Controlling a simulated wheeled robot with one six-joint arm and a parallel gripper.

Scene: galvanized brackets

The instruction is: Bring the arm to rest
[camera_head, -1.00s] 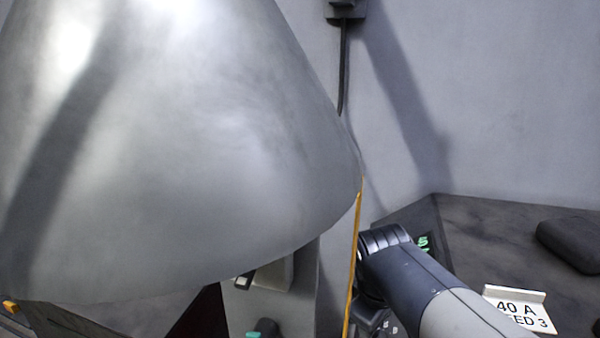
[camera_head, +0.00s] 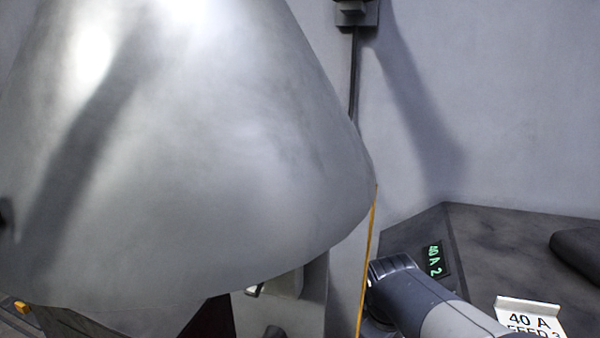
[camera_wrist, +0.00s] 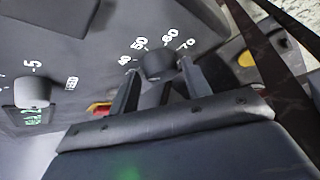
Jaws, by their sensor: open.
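In the wrist view my gripper (camera_wrist: 160,68) is open, its two dark fingers pointing toward a sloping dark panel (camera_wrist: 110,35). A dark round knob (camera_wrist: 158,61) with a scale of white numbers shows between the fingertips; whether they touch it I cannot tell. In the head view a link of my arm (camera_head: 425,300) shows at the lower right, in front of the machine's dark top (camera_head: 500,250). My gripper is not visible there.
A large grey hood (camera_head: 190,160) fills the left of the head view. A green display (camera_head: 434,259), a "40 A" sign (camera_head: 528,315) and a dark object (camera_head: 580,255) are at right. A lighter knob (camera_wrist: 32,92) is left in the wrist view.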

